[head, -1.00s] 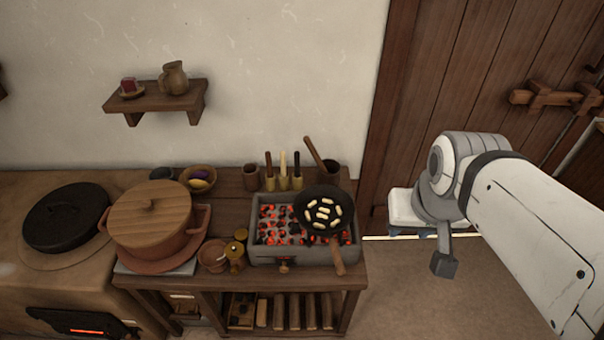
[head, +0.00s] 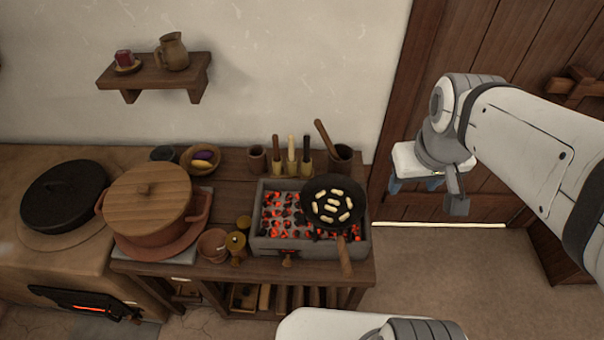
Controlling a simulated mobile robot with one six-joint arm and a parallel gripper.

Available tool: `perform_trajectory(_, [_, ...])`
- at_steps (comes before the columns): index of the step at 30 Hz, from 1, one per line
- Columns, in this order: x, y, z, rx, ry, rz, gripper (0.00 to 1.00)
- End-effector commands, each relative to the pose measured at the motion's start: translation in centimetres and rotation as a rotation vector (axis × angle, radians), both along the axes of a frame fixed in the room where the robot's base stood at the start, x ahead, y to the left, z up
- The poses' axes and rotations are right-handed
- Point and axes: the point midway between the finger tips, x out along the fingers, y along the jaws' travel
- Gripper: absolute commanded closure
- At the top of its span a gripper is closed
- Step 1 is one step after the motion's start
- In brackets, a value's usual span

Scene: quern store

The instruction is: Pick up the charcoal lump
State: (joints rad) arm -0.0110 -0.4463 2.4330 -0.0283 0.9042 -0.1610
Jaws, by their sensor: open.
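Several dark, charcoal-like lumps (head: 272,211) lie among glowing red embers in the grey brazier (head: 310,248) on the wooden table. I cannot tell a single separate charcoal lump apart. A black pan (head: 317,212) with pale oblong pieces (head: 331,208) sits over the brazier's right part and hides some of the bed. My gripper (head: 414,186), a white body with blue fingers, is to the right of the pan and the table, in front of the door. Its fingers are apart, with nothing seen between them.
A lidded clay pot (head: 150,232) and small brown jars (head: 236,244) stand left of the brazier. Upright-handled tools (head: 291,158) and a mortar with pestle (head: 340,157) stand behind it. Clear floor (head: 440,265) lies right of the table.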

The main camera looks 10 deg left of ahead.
Motion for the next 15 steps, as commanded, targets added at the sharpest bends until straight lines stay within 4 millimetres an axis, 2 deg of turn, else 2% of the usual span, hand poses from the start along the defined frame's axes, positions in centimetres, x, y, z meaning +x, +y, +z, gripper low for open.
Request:
perform_trajectory(1, [1.4,0.6,-2.1,-0.027,0.03,0.066,0.47])
perform_trajectory(8, [8.2,6.1,-9.2,-0.193,0.149,0.459,0.47])
perform_trajectory(11, [10.7,9.2,-13.0,-0.265,0.196,0.635,0.47])
perform_trajectory(15, [13.5,14.3,-19.3,-0.369,0.26,0.884,0.47])
